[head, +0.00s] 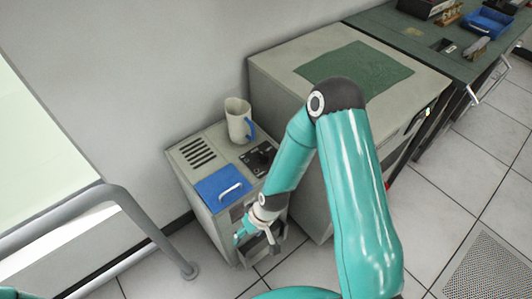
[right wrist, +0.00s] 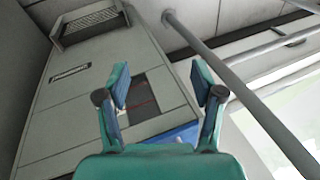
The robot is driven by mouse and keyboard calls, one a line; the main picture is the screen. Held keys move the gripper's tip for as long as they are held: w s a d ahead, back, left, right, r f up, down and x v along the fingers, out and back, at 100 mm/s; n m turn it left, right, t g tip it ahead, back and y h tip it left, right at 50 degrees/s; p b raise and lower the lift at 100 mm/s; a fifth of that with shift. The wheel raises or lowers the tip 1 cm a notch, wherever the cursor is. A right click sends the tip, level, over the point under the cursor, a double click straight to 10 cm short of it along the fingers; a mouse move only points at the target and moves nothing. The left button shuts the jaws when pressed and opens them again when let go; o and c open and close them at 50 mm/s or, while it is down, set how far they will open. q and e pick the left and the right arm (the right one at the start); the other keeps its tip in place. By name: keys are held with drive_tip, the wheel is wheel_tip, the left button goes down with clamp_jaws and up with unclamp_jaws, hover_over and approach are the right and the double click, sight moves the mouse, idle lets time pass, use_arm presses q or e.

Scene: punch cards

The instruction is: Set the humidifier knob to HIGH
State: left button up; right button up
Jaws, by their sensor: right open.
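The humidifier (head: 205,205) is a small grey cabinet with vent slots, a blue lid and a black control panel (head: 252,166) on its top. A small dark knob (head: 262,158) shows on this panel, just left of my right arm; its setting is too small to read. My right gripper (head: 254,238) is low by the cabinet's front, below the top and away from the knob. In the right wrist view the gripper (right wrist: 160,84) is open and empty, with the cabinet front (right wrist: 75,105) beyond its fingers. The knob does not show there. My left gripper is not in view.
A larger grey cabinet (head: 285,66) with a green mat (head: 355,68) stands close at right. A grey tubular rail (head: 135,208) runs at left. Tiled floor lies in front.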

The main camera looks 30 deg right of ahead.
drive_tip(key=w+d+r+n+t, duration=0.1)
drive_tip(key=w+d+r+t, duration=0.1)
drive_tip(key=w+d+r, duration=0.65)
drive_tip(key=n+h+b, duration=0.1)
drive_tip(key=n+h, duration=0.1)
drive_tip(key=n, duration=0.1)
approach(264, 154)
drive_tip(key=shift+t, duration=0.3)
drive_tip(key=x, duration=0.3)
drive_tip(key=p+x, duration=0.1)
drive_tip(key=x, duration=0.5)
drive_tip(key=shift+s+f+p, duration=0.1)
drive_tip(key=shift+s+p, duration=0.2)
drive_tip(key=shift+c, duration=0.3)
drive_tip(key=c, duration=1.1)
drive_tip(key=shift+d, duration=0.1)
